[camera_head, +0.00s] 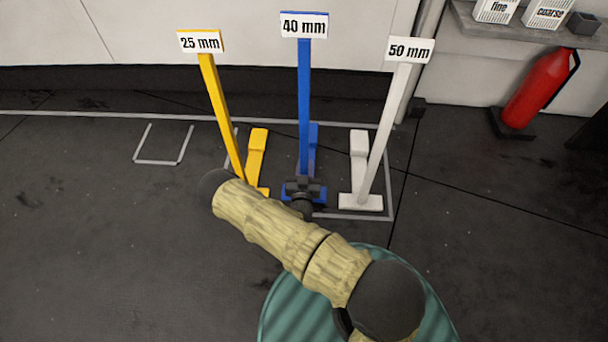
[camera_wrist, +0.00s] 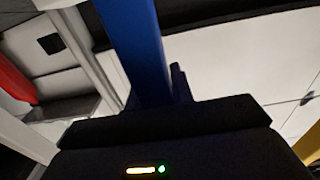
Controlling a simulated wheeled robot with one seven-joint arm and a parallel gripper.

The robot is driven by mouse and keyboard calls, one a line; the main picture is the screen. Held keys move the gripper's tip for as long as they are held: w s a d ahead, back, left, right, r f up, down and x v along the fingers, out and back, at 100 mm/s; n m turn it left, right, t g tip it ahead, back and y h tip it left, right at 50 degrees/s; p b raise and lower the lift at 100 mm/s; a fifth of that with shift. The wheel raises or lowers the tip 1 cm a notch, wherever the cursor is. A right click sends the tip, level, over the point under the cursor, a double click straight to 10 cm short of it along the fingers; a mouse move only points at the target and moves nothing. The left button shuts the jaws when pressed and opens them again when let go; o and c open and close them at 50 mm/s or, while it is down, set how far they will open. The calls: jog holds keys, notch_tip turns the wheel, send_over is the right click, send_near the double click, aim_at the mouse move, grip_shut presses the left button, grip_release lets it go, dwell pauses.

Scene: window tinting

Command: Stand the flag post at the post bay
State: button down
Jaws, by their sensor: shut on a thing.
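Three posts with flag-like signs stand in a row: a yellow post (camera_head: 220,115) marked 25 mm, a blue post (camera_head: 304,105) marked 40 mm and a white post (camera_head: 385,130) marked 50 mm. My gripper (camera_head: 303,188) is shut on the blue post low down, near its foot. In the wrist view the blue post (camera_wrist: 138,45) rises from my gripper (camera_wrist: 165,98). The blue post looks upright; whether its foot touches the floor is hidden. A white floor outline (camera_head: 388,190) surrounds the three posts. A smaller white outline (camera_head: 160,162), empty, lies to the left.
A red extinguisher (camera_head: 540,88) stands at right under a shelf (camera_head: 530,33) with boxes marked fine and coarse. The wall runs behind the posts. The yellow and white posts stand close on either side of my gripper. The floor at left is clear.

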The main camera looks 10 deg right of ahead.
jog(key=shift+r, duration=0.1)
jog(key=shift+a+f+b, duration=0.1)
jog(key=shift+f+b, duration=1.25)
jog(key=shift+f, duration=0.65)
jog(key=c, duration=1.2)
grip_release()
